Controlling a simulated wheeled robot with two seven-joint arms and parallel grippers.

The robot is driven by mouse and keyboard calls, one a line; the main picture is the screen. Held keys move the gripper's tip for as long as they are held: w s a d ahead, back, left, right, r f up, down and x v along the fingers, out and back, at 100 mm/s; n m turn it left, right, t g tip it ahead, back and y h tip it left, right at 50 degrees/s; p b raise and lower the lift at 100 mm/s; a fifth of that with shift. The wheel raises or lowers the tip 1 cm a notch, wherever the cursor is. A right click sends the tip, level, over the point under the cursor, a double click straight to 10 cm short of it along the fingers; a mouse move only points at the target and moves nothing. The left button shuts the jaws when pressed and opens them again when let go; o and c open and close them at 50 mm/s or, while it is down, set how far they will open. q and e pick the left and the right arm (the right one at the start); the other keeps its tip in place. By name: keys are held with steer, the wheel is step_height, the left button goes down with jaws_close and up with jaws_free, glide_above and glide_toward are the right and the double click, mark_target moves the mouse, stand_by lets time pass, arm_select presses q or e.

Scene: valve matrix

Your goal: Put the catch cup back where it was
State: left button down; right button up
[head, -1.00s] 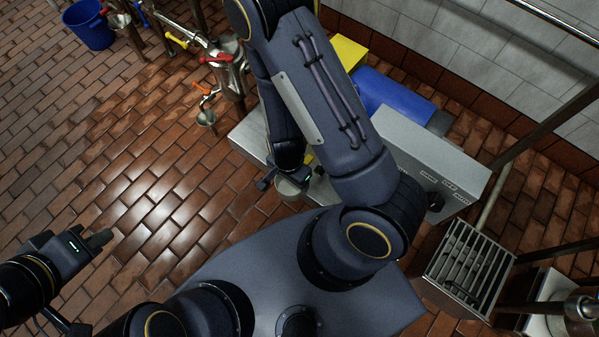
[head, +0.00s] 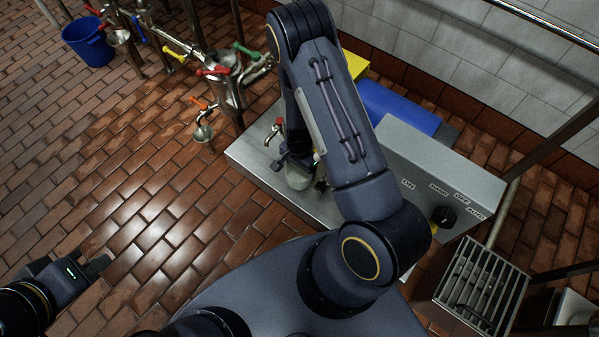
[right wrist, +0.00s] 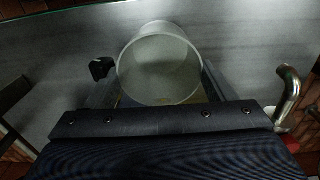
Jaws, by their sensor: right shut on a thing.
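The catch cup (head: 299,179), a pale, whitish cup, is in my right gripper (head: 300,168) over the front part of the grey metal bench (head: 252,158). In the right wrist view the cup (right wrist: 160,68) looks round and open-mouthed, and it sits between the two fingers of the right gripper (right wrist: 158,88). Whether its base touches the bench is hidden. My left gripper (head: 92,268) is off at the lower left over the bare floor, with nothing visible in it; its finger gap is unclear.
A small red-handled tap (head: 275,130) stands on the bench just left of the cup. A control box (head: 440,175) and a grated drain (head: 482,290) are at right.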

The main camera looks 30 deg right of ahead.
steer(key=shift+w+d+f+b, duration=0.15)
steer(key=shift+f+b, duration=0.65)
steer(key=shift+f, duration=0.95)
steer(key=shift+f, duration=0.2)
steer(key=o, duration=1)
steer(key=shift+r, duration=0.1)
